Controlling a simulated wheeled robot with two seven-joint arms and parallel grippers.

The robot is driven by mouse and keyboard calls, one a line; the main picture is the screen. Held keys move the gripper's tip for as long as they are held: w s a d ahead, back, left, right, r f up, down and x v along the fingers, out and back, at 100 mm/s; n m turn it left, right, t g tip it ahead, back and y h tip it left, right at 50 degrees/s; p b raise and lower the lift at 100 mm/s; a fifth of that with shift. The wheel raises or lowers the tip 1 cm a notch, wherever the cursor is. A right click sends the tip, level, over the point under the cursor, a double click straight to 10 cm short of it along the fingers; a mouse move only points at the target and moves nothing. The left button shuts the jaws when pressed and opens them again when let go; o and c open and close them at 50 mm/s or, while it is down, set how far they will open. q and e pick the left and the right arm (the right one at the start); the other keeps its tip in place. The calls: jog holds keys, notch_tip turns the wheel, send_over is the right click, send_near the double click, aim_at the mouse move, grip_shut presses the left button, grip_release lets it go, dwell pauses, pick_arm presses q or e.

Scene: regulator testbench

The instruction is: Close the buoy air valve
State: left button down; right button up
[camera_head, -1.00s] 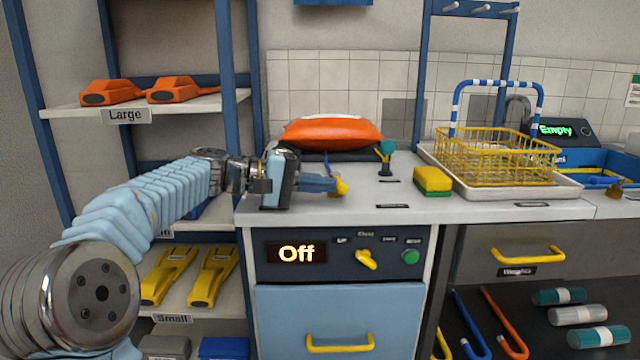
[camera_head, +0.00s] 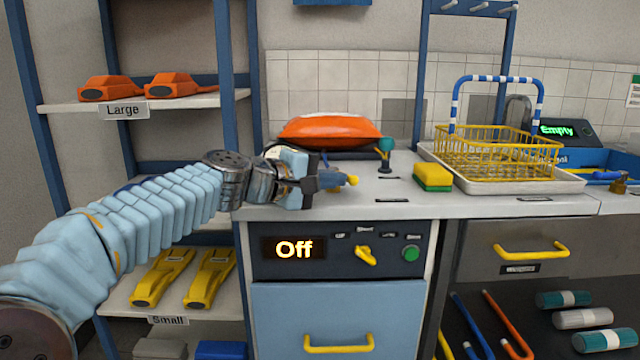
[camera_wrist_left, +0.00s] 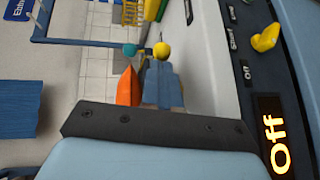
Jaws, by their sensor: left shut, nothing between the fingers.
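An orange cushion-like buoy (camera_head: 330,130) lies on a dark base at the back of the counter, left of the teal-knobbed lever (camera_head: 385,150). A small yellow knob (camera_head: 352,180), apparently the air valve handle, shows at the tip of my left gripper (camera_head: 340,181). In the left wrist view the yellow knob (camera_wrist_left: 161,50) appears just beyond the shut blue fingers (camera_wrist_left: 162,80), with the orange buoy (camera_wrist_left: 128,88) beside them. The fingers hold nothing; I cannot tell whether they touch the knob. The valve's lower part is hidden behind the gripper. My right gripper is out of view.
A yellow-green sponge (camera_head: 432,177) and a yellow wire basket (camera_head: 495,155) in a white tray stand to the right. Below the counter is a panel (camera_head: 340,251) reading "Off". Shelves (camera_head: 140,104) with orange and yellow parts stand at left. The counter's front strip is clear.

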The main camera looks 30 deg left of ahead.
aim_at(351, 177)
pick_arm(q)
jog(key=n+y, duration=0.1)
jog(key=d+n+t+y+p, duration=0.1)
jog(key=y, duration=0.1)
jog(key=shift+w+d+r, duration=0.15)
jog(key=shift+w+d, duration=0.05)
jog(key=shift+w, duration=0.2)
jog(key=shift+w+d+p, duration=0.55)
jog(key=shift+w+p, duration=0.05)
jog(key=shift+w, duration=0.1)
jog(key=shift+p+x, duration=0.3)
jog(key=shift+x, duration=0.8)
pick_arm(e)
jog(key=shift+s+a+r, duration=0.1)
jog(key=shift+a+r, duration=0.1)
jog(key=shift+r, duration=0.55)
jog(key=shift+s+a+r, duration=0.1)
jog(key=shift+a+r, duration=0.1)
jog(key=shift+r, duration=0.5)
pick_arm(q)
jog(key=shift+w+d, duration=0.1)
jog(key=shift+d, duration=0.05)
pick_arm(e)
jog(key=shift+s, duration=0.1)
